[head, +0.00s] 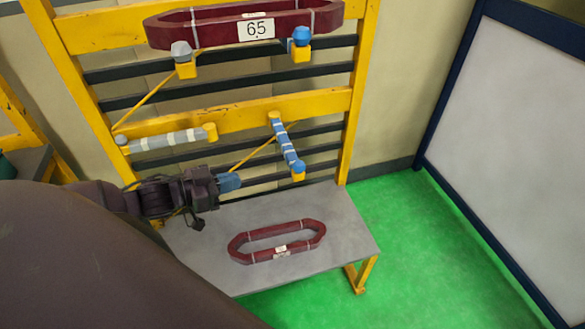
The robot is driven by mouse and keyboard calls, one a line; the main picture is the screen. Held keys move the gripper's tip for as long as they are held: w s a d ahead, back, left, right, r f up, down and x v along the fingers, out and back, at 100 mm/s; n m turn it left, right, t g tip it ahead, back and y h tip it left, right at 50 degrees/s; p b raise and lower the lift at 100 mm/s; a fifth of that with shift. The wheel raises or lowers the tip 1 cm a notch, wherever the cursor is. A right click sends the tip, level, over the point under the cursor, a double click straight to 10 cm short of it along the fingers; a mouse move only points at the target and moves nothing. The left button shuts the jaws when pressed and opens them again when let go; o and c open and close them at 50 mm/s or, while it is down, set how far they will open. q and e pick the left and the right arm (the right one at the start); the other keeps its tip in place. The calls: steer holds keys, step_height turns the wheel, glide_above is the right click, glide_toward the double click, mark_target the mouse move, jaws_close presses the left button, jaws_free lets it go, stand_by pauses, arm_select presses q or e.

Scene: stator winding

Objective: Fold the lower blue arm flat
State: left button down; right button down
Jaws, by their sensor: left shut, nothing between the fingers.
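The lower blue arm (287,147), wrapped in blue and white bands, is on the right half of the yellow rack's middle crossbar (240,113). My left gripper (231,182) comes in from the left, over the back of the grey table. Its bluish fingers are shut and empty, pointing right, left of the blue arm's outer end with a gap in the picture. My right gripper is out of view.
The lower grey arm (168,140) lies along the crossbar. Above, a dark red coil labelled 65 (230,27) rests on the upper grey (181,52) and blue (301,37) arms. Another red coil (236,246) lies on the grey table (345,240). Green floor (405,260) is clear at right, before a blue-framed panel (505,130).

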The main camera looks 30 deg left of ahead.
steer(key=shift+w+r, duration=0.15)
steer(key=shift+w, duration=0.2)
arm_select(q)
glide_toward(293, 168)
steer(key=x, duration=0.6)
steer(key=shift+w+d, duration=0.1)
steer(key=shift+w, duration=0.2)
steer(key=shift+w+d+f, duration=0.1)
steer(key=shift+w+d, duration=0.1)
steer(key=shift+w, duration=0.25)
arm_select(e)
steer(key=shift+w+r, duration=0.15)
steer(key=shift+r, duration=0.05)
arm_select(q)
steer(key=shift+d, duration=0.1)
